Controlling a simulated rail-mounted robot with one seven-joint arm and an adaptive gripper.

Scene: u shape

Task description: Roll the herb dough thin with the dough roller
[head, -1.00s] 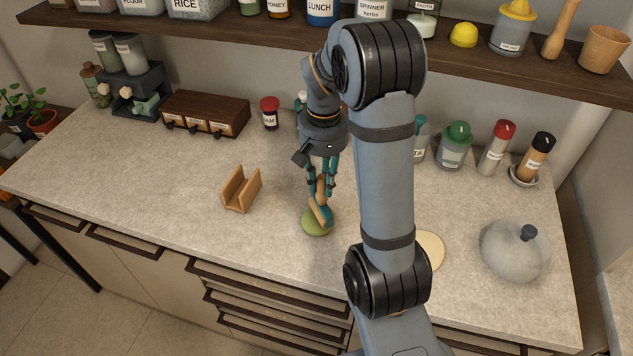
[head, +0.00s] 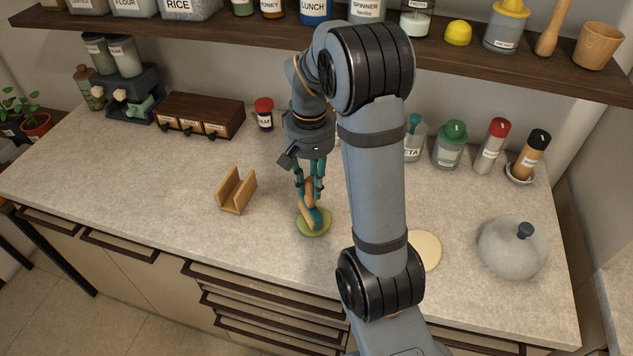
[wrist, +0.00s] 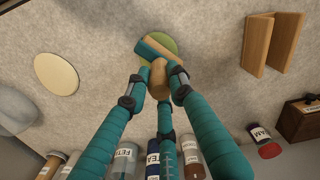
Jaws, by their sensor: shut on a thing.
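The herb dough (head: 322,231) is a green round on the counter near its front edge, and it also shows in the wrist view (wrist: 171,43). My gripper (head: 310,190) is above it, shut on the dough roller (head: 310,215). In the wrist view the roller's wooden handle (wrist: 158,76) is between my fingers, and its teal and wood head (wrist: 160,55) lies across the dough. The roller seems to touch the dough. The roller covers part of the dough.
A wooden V-shaped stand (head: 237,192) is empty to the left. A pale flat round (head: 426,250) lies right, partly behind my arm. A grey dome with a knob (head: 512,247) is farther right. Jars line the back.

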